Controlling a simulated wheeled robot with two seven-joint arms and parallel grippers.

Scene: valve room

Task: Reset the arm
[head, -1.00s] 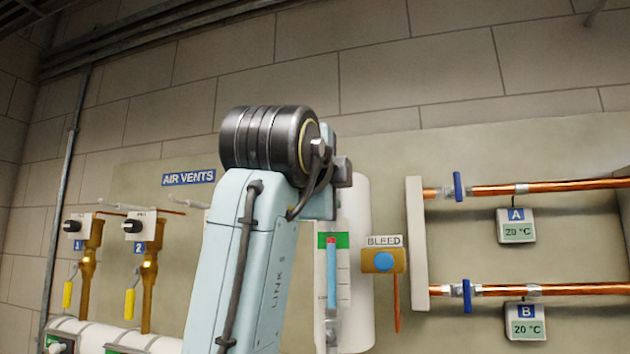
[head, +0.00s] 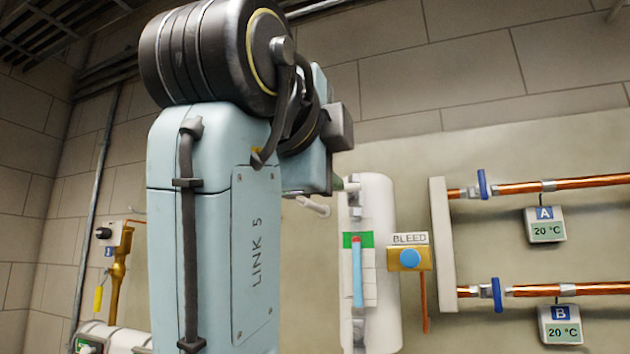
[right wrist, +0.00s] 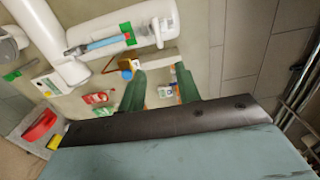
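My right arm, marked LINK 5, rises large through the left and middle of the head view, its dark round joint near the top edge. Its gripper is hidden behind the arm there. In the right wrist view the right gripper (right wrist: 160,70) shows two green fingers standing apart. I see nothing held between them. Wall fittings show beyond the fingers, and I cannot tell how far off they are. My left arm and left gripper are in neither view.
A white cylinder (head: 381,250) with a gauge, a BLEED button box (head: 409,258) and copper pipes (head: 560,184) with blue valves are on the wall right of my arm. A brass air vent (head: 117,265) shows at left. In the right wrist view, a red object (right wrist: 40,127) is at lower left.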

